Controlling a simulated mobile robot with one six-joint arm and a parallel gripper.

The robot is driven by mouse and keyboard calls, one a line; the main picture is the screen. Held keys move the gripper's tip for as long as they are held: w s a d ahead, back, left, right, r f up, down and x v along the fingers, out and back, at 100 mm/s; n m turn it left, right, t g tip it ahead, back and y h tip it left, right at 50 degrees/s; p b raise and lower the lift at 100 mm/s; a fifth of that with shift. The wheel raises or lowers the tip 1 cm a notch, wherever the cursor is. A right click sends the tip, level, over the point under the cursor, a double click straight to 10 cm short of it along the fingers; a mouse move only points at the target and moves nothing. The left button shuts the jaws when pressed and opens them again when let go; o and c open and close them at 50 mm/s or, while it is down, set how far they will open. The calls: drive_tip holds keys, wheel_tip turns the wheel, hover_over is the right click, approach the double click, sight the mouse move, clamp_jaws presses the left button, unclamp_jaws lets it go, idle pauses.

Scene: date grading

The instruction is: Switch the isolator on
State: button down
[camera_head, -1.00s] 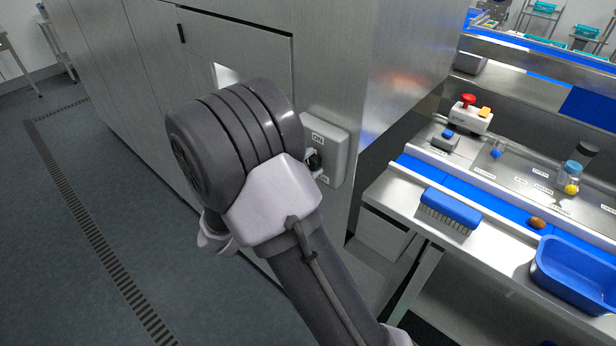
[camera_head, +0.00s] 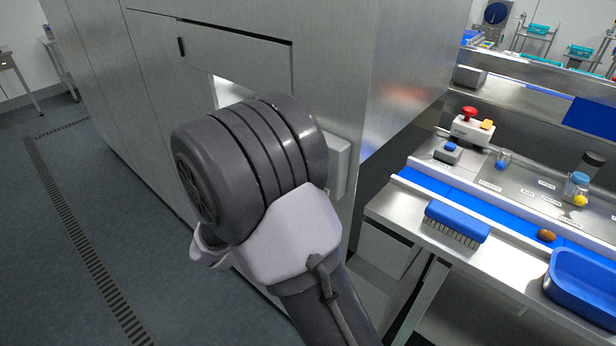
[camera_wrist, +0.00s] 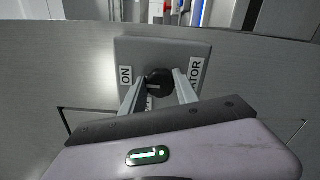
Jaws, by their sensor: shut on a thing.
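The isolator is a grey box (camera_head: 340,165) on the side of the steel cabinet, mostly hidden behind my arm in the head view. In the wrist view its plate (camera_wrist: 128,48) carries an "ON" label on the left and a label ending in "ATOR" on the right. Its round black knob (camera_wrist: 159,82) sits in the middle of the plate. My gripper (camera_wrist: 159,88) has one finger on each side of the knob and is shut on it. Part of a lower label is hidden by the fingers. The knob's pointer direction is hard to tell.
The steel cabinet (camera_head: 330,50) fills the middle. To the right, a bench holds a blue brush (camera_head: 457,222), a blue tray (camera_head: 583,285), a brown date (camera_head: 546,235), and a box with a red button (camera_head: 469,113). Open floor (camera_head: 85,220) lies to the left.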

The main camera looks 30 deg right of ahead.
drive_tip(key=c, duration=0.9)
unclamp_jaws()
drive_tip(key=v, duration=1.7)
drive_tip(key=shift+s+a+p, duration=0.1)
drive_tip(key=shift+a+p, duration=0.1)
drive_tip(key=shift+p, duration=0.15)
